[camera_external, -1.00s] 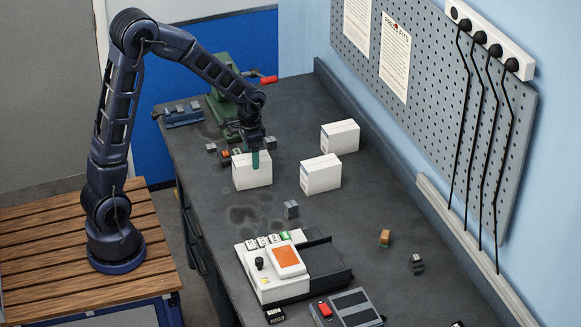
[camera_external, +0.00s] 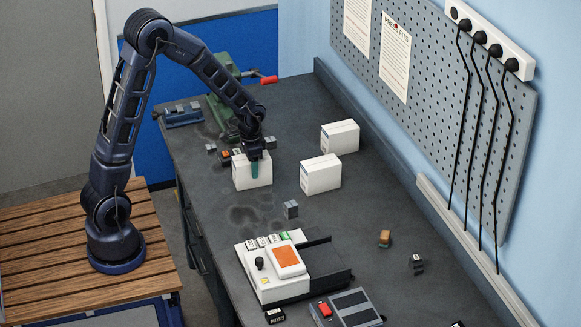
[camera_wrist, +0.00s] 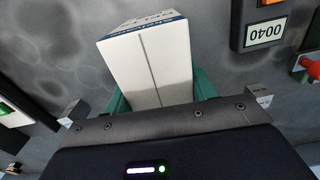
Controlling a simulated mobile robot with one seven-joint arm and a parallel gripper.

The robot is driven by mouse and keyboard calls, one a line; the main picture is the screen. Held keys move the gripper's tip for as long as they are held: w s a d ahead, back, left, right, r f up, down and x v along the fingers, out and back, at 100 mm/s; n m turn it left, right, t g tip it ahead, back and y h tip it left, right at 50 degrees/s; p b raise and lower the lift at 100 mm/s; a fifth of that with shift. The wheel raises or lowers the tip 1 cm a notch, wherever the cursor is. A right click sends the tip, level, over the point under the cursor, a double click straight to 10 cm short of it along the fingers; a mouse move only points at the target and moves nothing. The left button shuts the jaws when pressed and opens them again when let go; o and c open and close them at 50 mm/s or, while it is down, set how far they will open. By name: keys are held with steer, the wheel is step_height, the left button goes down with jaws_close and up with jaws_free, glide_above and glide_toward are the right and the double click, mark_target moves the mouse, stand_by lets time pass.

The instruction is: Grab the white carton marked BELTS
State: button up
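A white carton (camera_external: 242,178) stands upright on the bench below my arm. In the wrist view the carton (camera_wrist: 160,70) shows a white top with a seam and a blue-edged printed face at the far end; I cannot read the print clearly. My gripper (camera_external: 255,168) is lowered over this carton, one teal finger showing in front of it. In the wrist view the gripper's teal fingers (camera_wrist: 160,98) are spread, one on each side of the carton. I see no clear grip. Two similar white cartons (camera_external: 320,175) (camera_external: 340,136) stand to the right; their markings are unreadable.
Small blocks lie beside the carton, and a grey block (camera_external: 291,209) lies in front. A white device with an orange screen (camera_external: 286,257) stands nearer.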

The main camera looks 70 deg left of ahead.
steer(key=shift+c, duration=1.4)
